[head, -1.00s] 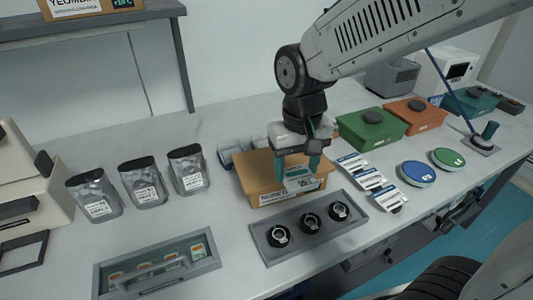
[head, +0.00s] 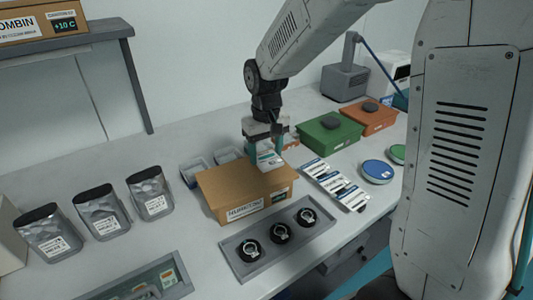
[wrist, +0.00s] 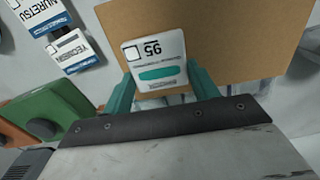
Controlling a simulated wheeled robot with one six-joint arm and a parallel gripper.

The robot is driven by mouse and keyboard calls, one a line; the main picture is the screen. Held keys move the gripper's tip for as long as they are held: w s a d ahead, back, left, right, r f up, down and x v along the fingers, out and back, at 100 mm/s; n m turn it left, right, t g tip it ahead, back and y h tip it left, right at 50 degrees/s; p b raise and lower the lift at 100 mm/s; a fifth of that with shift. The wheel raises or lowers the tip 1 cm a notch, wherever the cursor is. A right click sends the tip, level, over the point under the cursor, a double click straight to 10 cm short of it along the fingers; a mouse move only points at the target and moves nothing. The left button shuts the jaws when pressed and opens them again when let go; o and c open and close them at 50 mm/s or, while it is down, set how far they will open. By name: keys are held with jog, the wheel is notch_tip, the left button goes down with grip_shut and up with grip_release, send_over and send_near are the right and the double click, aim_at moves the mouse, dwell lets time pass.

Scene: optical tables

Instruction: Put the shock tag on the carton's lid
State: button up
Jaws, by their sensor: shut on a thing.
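The carton (head: 247,208) is a brown box with a closed, flat lid (head: 228,180). The tag is at the lid's right end in the head view and overlaps the lid in the wrist view (wrist: 225,45). I cannot tell whether it touches the lid.
Several blue-and-white cards (head: 335,185) lie right of the carton. Silver pouches (head: 102,212) stand left. Green (head: 328,134) and orange (head: 372,118) boxes stand behind right.

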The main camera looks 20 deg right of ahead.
aim_at(266, 156)
jog(key=shift+f, duration=0.45)
jog(key=shift+f, duration=0.15)
jog(key=o, duration=1)
jog(key=shift+c, duration=0.2)
notch_tip(266, 156, up, 12)
jog(key=f, duration=0.1)
jog(key=s+d+r, duration=0.1)
jog(key=s+r, duration=0.3)
jog(key=s, duration=0.4)
jog(key=s+d+f, duration=0.1)
jog(key=s, duration=0.8)
jog(key=s+d+f+m+t, duration=0.1)
jog(key=s, duration=0.9)
jog(key=shift+s+d, duration=0.15)
jog(key=shift+d, duration=0.1)
